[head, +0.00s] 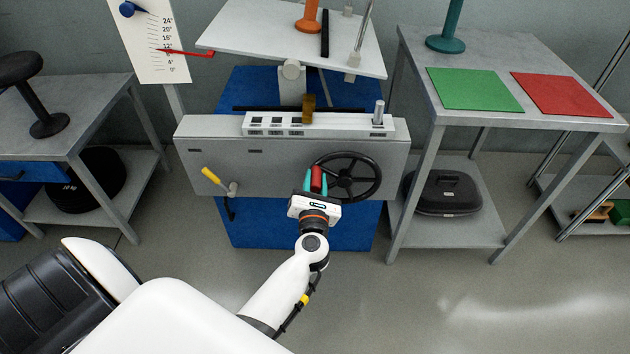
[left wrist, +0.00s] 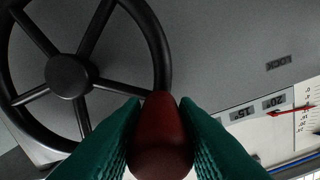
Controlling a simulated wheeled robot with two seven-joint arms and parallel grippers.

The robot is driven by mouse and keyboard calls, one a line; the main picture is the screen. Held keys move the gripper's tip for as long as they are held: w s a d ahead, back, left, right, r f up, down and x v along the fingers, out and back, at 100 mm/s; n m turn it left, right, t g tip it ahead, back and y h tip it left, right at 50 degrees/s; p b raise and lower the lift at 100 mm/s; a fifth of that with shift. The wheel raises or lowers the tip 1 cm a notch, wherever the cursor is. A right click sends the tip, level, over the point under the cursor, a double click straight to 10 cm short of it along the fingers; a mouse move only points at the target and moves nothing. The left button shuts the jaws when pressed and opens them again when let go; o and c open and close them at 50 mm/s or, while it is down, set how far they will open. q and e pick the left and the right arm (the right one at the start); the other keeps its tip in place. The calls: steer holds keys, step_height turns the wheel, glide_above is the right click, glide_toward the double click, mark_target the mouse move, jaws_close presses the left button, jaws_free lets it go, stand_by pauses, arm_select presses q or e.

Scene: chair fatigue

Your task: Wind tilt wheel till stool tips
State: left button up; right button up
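The black tilt wheel (head: 371,180) is on the front of the grey machine, and it also shows at left in the left wrist view (left wrist: 158,35). Its red handle (head: 317,179) is at the wheel's left side. My left gripper (head: 317,184) has its teal fingers on both sides of the handle, which fills the gap in the left wrist view (left wrist: 162,135). The stool's orange base (head: 307,25) is on the white tilting platform (head: 260,30); its top is cut off. A red pointer (head: 190,53) reads roughly 8 to 12 degrees on the scale. My right gripper is out of view.
A yellow-handled lever (head: 211,175) is left of the wheel. The right table holds a green mat (head: 474,89), a red mat (head: 563,94) and a teal stool base (head: 446,44). A black stool (head: 46,125) stands on the left table. The floor in front is clear.

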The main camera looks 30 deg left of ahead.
arm_select(q)
steer(key=o, duration=0.3)
steer(key=shift+o, duration=0.2)
steer(key=shift+d, duration=0.1)
steer(key=shift+s+d+f, duration=0.1)
steer(key=shift+s+d, duration=0.1)
steer(key=shift+s, duration=0.2)
steer(key=v, duration=1.1)
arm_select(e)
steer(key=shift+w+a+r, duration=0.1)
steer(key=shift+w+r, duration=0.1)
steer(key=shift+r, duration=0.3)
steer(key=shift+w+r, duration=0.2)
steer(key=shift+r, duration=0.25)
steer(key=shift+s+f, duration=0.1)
